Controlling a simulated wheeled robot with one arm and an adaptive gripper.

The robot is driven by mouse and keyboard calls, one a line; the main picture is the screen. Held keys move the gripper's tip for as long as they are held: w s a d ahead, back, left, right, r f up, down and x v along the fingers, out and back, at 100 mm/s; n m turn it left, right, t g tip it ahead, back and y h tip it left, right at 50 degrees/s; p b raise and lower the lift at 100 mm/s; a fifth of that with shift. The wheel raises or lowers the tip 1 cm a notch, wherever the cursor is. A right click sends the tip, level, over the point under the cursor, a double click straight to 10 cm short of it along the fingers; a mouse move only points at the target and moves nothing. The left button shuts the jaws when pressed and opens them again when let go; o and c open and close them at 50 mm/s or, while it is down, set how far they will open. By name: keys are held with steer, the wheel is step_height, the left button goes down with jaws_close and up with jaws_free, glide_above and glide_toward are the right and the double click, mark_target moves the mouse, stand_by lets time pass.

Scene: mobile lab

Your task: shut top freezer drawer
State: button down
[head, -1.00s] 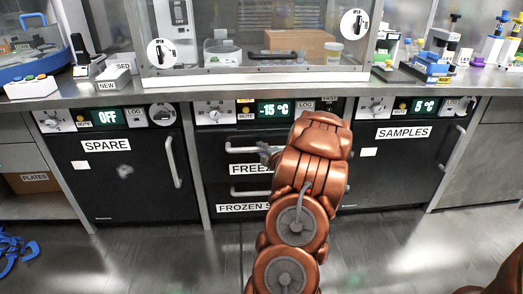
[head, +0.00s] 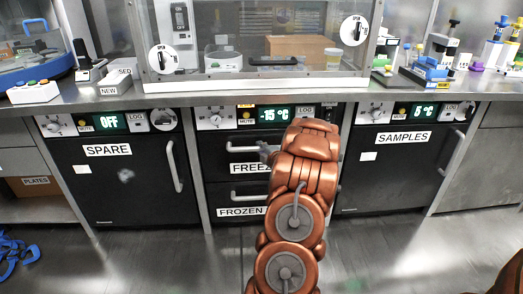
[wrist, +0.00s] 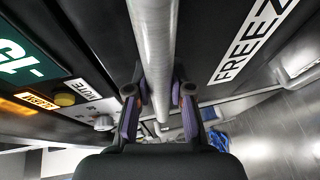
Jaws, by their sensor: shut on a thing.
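The freezer stands in the middle under the counter, with a "-15 °C" display (head: 273,115). Its top drawer (head: 214,155) has a dark front with a "FREEZE…" label, partly hidden by my arm. The drawer front looks close to the cabinet; I cannot tell whether a small gap is left.
A lower drawer (head: 216,200) labelled "FROZEN S…" sits below. A "SPARE" unit (head: 90,180) is on the left and a "SAMPLES" unit (head: 385,180) on the right, both shut. The floor in front is otherwise clear.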

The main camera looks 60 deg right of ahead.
steer(key=shift+d, duration=0.15)
steer(key=c, duration=1)
jaws_free()
steer(key=v, duration=1.2)
steer(key=shift+f, duration=0.1)
